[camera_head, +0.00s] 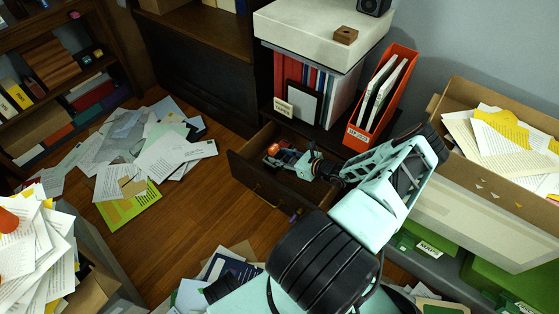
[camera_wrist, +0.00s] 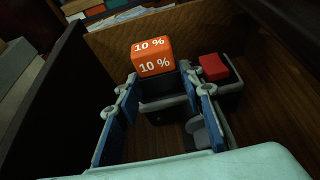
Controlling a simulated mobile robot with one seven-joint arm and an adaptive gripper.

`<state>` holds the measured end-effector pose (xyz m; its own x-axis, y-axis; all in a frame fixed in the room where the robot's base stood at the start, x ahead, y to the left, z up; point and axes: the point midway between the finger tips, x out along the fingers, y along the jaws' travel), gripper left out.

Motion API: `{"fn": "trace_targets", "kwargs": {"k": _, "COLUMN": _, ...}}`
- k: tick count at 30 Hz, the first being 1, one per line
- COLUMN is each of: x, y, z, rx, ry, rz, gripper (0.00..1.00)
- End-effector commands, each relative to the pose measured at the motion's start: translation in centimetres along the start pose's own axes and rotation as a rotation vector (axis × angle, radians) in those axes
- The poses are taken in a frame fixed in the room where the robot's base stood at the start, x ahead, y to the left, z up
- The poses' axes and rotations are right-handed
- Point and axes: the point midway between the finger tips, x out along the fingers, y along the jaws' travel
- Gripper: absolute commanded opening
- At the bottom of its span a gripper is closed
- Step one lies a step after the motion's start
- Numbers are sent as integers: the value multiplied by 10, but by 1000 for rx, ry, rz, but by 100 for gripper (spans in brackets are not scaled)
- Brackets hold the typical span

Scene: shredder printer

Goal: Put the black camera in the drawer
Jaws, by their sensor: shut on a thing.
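The drawer (camera_head: 252,184) is pulled open below the shelf at the centre of the head view. Its wooden wall also shows in the wrist view (camera_wrist: 205,28). My gripper (camera_head: 296,160) reaches down into the drawer from the right. In the wrist view, its blue-padded fingers (camera_wrist: 158,108) stand on either side of a dark body, which looks like the black camera (camera_wrist: 163,88). The fingers are shut on it, and it is inside the drawer's outline. Much of the camera is hidden, and I cannot tell whether it touches the drawer floor.
An orange "10 %" cube (camera_wrist: 153,58) is just beyond the fingers, and a red-topped dark item (camera_wrist: 213,67) is to their right. An orange file holder (camera_head: 386,95) stands on the shelf above. A cardboard box of papers (camera_head: 500,190) is to the right. Papers (camera_head: 140,150) litter the floor at left.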

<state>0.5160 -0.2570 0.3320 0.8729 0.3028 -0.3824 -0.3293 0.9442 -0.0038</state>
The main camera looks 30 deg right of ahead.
Motion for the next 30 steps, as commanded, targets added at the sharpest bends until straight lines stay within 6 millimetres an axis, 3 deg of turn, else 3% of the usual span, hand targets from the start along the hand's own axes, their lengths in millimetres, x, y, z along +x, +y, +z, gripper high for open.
{"fn": "trace_targets", "kwargs": {"k": 17, "x": 5, "y": 2, "z": -11, "rx": 2, "ry": -3, "rz": 2, "gripper": 0}}
{"fn": "trace_targets", "kwargs": {"k": 18, "x": 5, "y": 3, "z": -13, "rx": 3, "ry": 1, "rz": 2, "gripper": 38}}
{"fn": "trace_targets", "kwargs": {"k": 22, "x": 5, "y": 3, "z": -12, "rx": 3, "ry": 1, "rz": 2, "gripper": 52}}
{"fn": "trace_targets", "kwargs": {"k": 30, "x": 4, "y": 3, "z": -12, "rx": 3, "ry": 1, "rz": 2, "gripper": 53}}
